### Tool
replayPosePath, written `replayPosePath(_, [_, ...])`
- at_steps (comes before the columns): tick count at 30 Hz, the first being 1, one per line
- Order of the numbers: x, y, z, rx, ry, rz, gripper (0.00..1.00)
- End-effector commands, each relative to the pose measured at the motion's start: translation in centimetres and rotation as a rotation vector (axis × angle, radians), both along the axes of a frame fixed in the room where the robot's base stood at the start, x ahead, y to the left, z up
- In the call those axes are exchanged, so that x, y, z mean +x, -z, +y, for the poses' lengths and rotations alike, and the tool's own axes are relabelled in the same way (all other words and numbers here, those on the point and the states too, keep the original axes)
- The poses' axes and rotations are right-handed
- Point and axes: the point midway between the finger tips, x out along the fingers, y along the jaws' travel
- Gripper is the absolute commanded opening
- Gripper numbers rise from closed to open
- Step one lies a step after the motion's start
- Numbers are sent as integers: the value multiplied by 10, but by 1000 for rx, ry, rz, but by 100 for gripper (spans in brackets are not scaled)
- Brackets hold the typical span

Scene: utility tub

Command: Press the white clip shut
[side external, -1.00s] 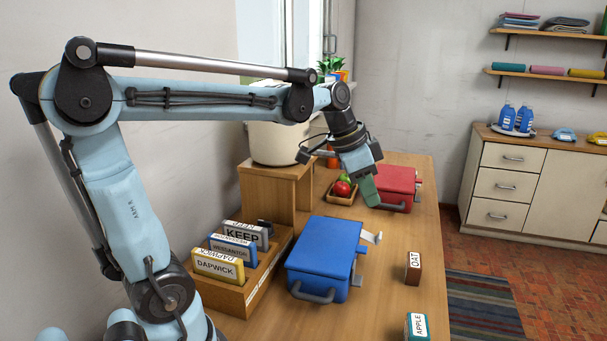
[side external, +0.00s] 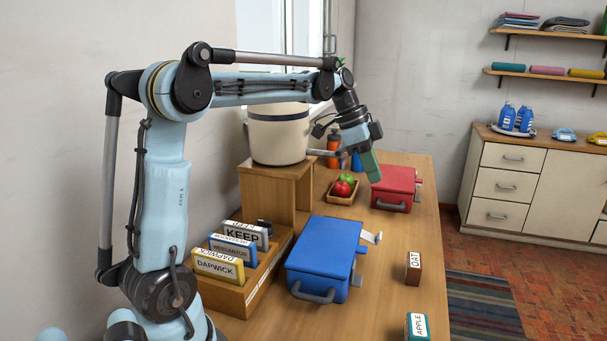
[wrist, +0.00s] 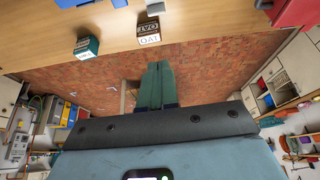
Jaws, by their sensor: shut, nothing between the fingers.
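A white clip (side external: 371,237) sits at the right side of the blue tub (side external: 322,252) and sticks outward from its upper edge. A small white piece, likely this clip (wrist: 120,3), shows at the top edge of the wrist view. The red tub (side external: 395,181) stands farther back; a small part juts from its right side, its details too small to tell. My gripper (side external: 366,177) has green fingers, pressed together and empty. It hangs by the red tub's left side, beyond the blue tub and apart from the white clip. The fingers also show in the wrist view (wrist: 157,86).
An OAT block (side external: 413,267) and an APPLE block (side external: 416,327) stand along the table's right side. A wooden rack (side external: 262,283) of labelled cards is left of the blue tub. A fruit tray (side external: 343,198) and a pot on a wooden stand (side external: 277,185) are behind.

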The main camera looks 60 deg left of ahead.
Motion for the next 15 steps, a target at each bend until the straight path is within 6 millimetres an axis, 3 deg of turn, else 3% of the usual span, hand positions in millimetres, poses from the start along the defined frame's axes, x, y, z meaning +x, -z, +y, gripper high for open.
replayPosePath(5, [4,10,-3,0,1,0,0])
replayPosePath(15, [22,65,-21,1,2,0,0])
